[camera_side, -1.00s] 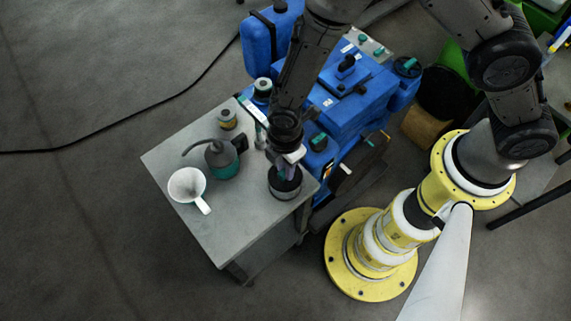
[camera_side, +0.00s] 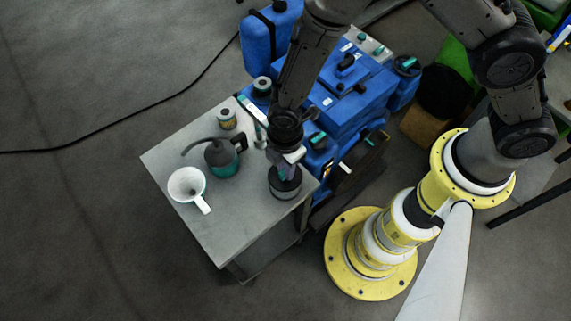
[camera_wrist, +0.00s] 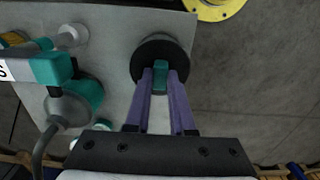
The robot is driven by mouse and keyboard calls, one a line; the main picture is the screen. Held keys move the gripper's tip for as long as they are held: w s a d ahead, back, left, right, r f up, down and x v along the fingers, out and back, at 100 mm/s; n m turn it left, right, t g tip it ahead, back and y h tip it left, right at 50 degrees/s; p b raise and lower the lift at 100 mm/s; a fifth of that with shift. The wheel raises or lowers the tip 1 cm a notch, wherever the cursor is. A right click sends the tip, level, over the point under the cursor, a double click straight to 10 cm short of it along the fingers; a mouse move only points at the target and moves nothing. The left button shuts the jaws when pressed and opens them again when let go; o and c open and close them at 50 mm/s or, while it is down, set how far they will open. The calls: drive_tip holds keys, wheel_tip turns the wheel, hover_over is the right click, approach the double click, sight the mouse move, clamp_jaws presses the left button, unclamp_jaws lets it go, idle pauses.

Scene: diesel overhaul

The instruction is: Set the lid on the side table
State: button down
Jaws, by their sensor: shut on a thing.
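The lid (camera_wrist: 155,52) is a black round disc with a teal grip (camera_wrist: 160,77) on top. My gripper (camera_wrist: 160,82) is shut on the teal grip, with one purple finger on each side. In the side view my gripper (camera_side: 286,160) points down over the near right part of the grey side table (camera_side: 235,235). The lid (camera_side: 284,188) shows below it there as a dark top with a grey rim, level or nearly so. It is at or very close to the tabletop; I cannot tell whether it touches.
On the table stand a grey and teal oil can (camera_side: 222,160), a white funnel-like cup (camera_side: 187,184) with a handle, and a small jar (camera_side: 227,118). The blue engine (camera_side: 350,100) is just behind the table.

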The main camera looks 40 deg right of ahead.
drive_tip(key=shift+f, duration=0.15)
drive_tip(key=shift+c, duration=2.2)
unclamp_jaws()
drive_tip(key=shift+r, duration=3.55)
drive_tip(key=shift+r, duration=2)
